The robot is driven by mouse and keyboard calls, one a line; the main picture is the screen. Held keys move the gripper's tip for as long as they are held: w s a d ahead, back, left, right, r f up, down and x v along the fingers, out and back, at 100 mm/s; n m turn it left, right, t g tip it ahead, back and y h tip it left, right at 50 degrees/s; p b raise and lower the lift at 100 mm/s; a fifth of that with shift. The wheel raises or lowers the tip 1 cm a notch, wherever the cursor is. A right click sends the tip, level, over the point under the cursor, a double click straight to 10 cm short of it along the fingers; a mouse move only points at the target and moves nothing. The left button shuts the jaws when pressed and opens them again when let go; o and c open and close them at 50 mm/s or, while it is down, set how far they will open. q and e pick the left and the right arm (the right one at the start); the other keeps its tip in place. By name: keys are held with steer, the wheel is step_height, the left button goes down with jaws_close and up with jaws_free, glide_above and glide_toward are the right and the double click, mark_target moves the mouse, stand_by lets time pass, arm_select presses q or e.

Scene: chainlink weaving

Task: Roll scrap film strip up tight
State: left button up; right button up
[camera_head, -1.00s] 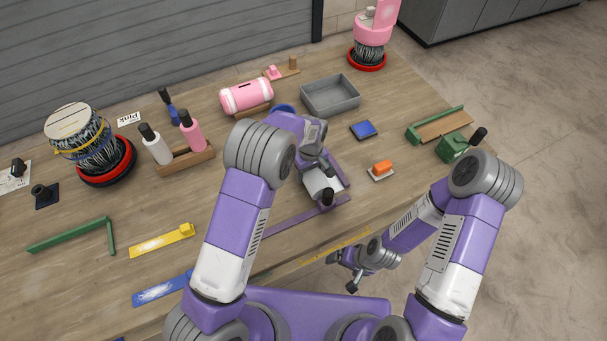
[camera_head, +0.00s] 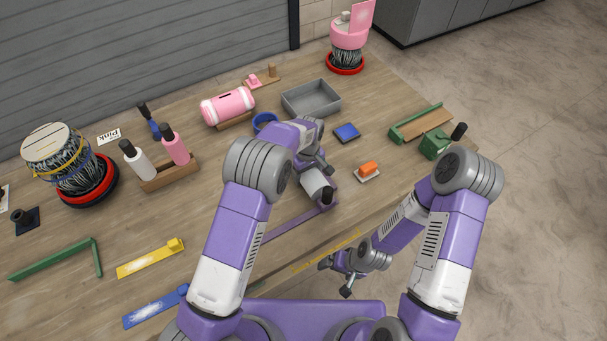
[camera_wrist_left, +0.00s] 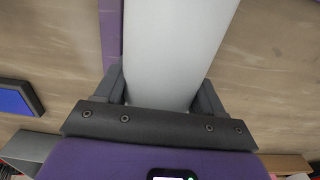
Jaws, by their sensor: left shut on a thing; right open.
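My left gripper (camera_head: 316,172) is shut on a pale white piece (camera_head: 313,185), low over the front part of the table. In the left wrist view the piece (camera_wrist_left: 175,45) is wide and smooth and runs between the two fingers. I cannot tell whether it is the scrap film strip, flat or rolled. A black knob-like end (camera_head: 327,196) shows beside it. A long purple strip (camera_head: 292,225) lies by the table's front edge, partly behind my left arm; a purple band also shows in the left wrist view (camera_wrist_left: 110,35). My right gripper (camera_head: 340,277) is open and empty beyond the front edge, over the floor.
Bottles in a wooden rack (camera_head: 168,172) stand left. Yellow (camera_head: 150,260) and blue (camera_head: 155,308) strips lie front left.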

arm_select(q)
steer(key=shift+w+d+r, duration=0.1)
steer(key=shift+w+r, duration=0.05)
steer(key=o, duration=1.5)
steer(key=shift+r, duration=0.1)
steer(key=shift+o, duration=0.2)
steer(key=shift+d, duration=0.2)
steer(key=r, duration=0.6)
steer(key=shift+a+r, duration=0.2)
steer(key=shift+r, duration=0.15)
steer(key=shift+a+r, duration=0.25)
steer(key=shift+s, duration=0.2)
